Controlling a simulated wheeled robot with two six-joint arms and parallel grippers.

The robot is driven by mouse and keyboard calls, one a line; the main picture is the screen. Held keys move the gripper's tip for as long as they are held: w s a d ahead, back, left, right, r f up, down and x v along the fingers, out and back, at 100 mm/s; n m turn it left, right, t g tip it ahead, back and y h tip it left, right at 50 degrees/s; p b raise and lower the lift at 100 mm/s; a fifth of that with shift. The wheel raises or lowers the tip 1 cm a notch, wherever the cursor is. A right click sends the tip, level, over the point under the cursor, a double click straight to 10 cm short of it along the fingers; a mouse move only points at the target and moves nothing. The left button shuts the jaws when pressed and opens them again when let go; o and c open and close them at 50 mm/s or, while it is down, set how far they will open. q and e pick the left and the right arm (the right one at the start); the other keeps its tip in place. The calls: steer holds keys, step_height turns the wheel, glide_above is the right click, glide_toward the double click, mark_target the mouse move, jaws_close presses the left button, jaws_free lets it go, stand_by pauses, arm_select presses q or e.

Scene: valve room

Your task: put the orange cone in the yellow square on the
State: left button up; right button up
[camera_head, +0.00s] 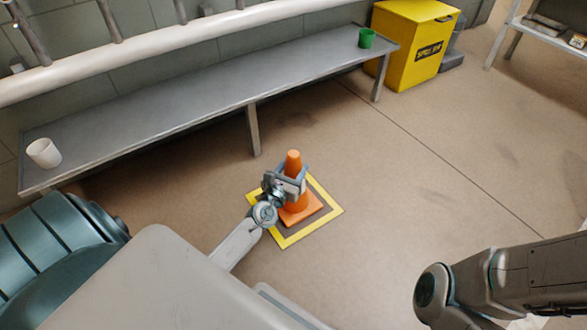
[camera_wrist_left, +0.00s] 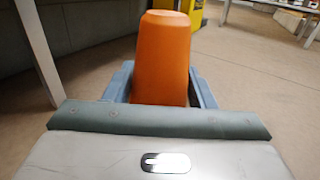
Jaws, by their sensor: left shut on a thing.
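The orange cone (camera_head: 293,160) stands upright inside the yellow square (camera_head: 332,205) marked on the floor in the head view. Its base appears to lie within the yellow outline, though my gripper hides part of it, and I cannot tell whether it touches the floor. My left gripper (camera_head: 288,182) is shut on the cone's body. In the left wrist view the cone (camera_wrist_left: 163,60) rises between the two blue-grey fingers (camera_wrist_left: 160,88). My right arm shows at the lower right of the head view, but its gripper is out of view.
A long grey bench (camera_head: 190,92) runs along the wall behind the square, with a white cup (camera_head: 44,153) and a green cup (camera_head: 366,38) on it. A yellow bin (camera_head: 412,45) stands at the back right. The floor right of the square is clear.

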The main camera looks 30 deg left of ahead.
arm_select(q)
steer(key=o, duration=1.6)
steer(key=shift+c, duration=0.2)
steer(key=shift+r, duration=0.15)
steer(key=s+d, duration=0.1)
steer(key=s, duration=1.1)
steer(key=shift+d, duration=0.25)
